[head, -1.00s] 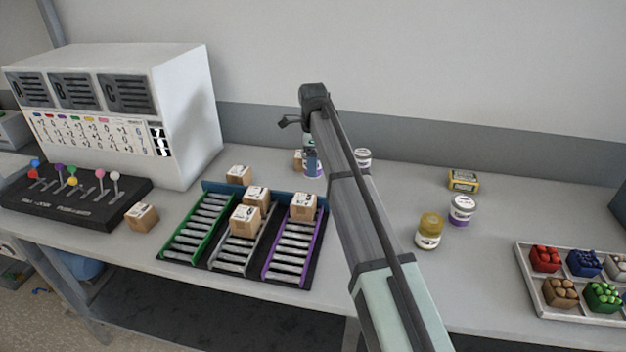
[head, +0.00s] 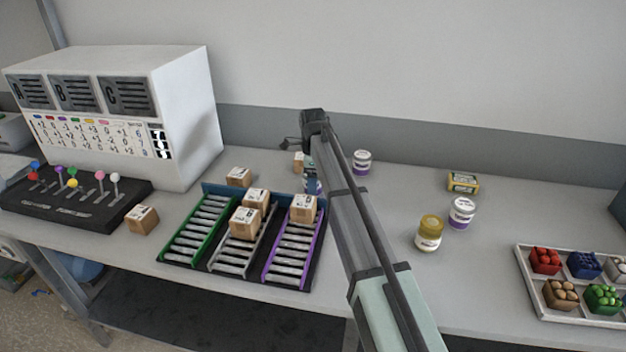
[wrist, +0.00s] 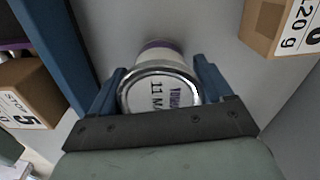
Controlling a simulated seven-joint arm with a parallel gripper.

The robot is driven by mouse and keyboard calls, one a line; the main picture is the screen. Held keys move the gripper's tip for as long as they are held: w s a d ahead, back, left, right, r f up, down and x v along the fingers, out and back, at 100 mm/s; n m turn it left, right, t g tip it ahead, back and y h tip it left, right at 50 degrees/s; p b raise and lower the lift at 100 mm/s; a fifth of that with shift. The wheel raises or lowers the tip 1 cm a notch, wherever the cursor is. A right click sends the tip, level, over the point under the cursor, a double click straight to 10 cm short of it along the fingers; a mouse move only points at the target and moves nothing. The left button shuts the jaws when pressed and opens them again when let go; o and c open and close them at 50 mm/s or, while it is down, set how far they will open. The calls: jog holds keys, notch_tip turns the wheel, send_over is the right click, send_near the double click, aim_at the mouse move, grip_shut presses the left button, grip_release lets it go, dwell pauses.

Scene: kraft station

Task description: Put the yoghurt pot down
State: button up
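The yoghurt pot (wrist: 160,92) is white with a purple band and printed lid, seen from above in the wrist view. My gripper (wrist: 160,88) is shut on it, with one blue finger against each side. In the head view the pot (head: 313,187) shows only in part, behind the back edge of the roller rack, and my arm hides the rest. My gripper there (head: 310,168) is mostly hidden too. The pot is close to the grey bench (head: 400,190); I cannot tell whether its base touches.
Small cartons stand near the pot, one at upper right (wrist: 282,22) and one at left (wrist: 28,90) in the wrist view. The roller rack (head: 205,190) is in front.

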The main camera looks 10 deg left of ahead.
jog(key=o, duration=0.4)
jog(key=shift+c, duration=0.2)
notch_tip(320, 180, up, 12)
jog(key=shift+r, duration=0.15)
dwell(0.3)
jog(key=w+d+r+m, duration=0.1)
jog(key=w+d+r, duration=0.2)
jog(key=w+d, duration=0.4)
jog(key=w+d+r+m, duration=0.1)
jog(key=w+d+r, duration=0.2)
jog(key=w+d, duration=0.4)
notch_tip(320, 180, down, 9)
jog(key=shift+s, duration=0.1)
jog(key=shift+r, duration=0.1)
dwell(0.7)
